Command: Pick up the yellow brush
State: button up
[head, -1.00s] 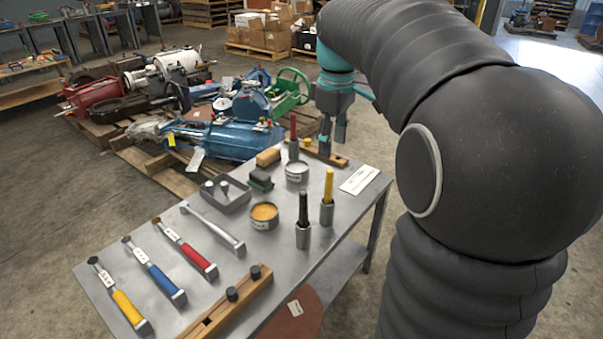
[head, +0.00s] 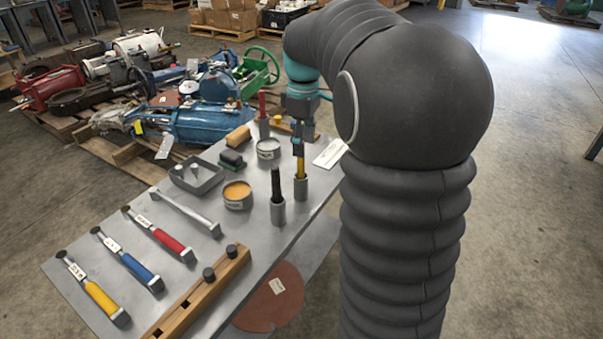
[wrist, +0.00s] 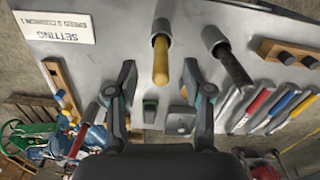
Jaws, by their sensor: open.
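The yellow brush (head: 301,167) stands upright, handle up, in a grey cup (head: 301,189) near the right edge of the metal table. My gripper (head: 299,150) is directly above it and covers the upper part of the handle in the head view. In the wrist view the yellow handle (wrist: 161,62) points into the space between the two spread fingers of my gripper (wrist: 160,72). The fingers are apart and I see no contact with the handle. The brush's lower end is hidden in its cup.
A black-handled brush (head: 276,184) stands in its own cup just left. A red-handled one (head: 262,104) stands farther back. An orange-filled tin (head: 237,194), a grey tray (head: 195,177) and several hand tools lie on the table. A wooden rack (head: 200,293) is in front.

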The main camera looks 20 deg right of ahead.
aim_at(301, 173)
jog(key=f, duration=0.3)
jog(key=shift+w+a+f, duration=0.25)
jog(key=shift+a+f, duration=0.05)
jog(key=shift+f, duration=0.05)
jog(key=shift+f+b, duration=0.3)
jog(key=shift+f, duration=0.35)
grip_shut()
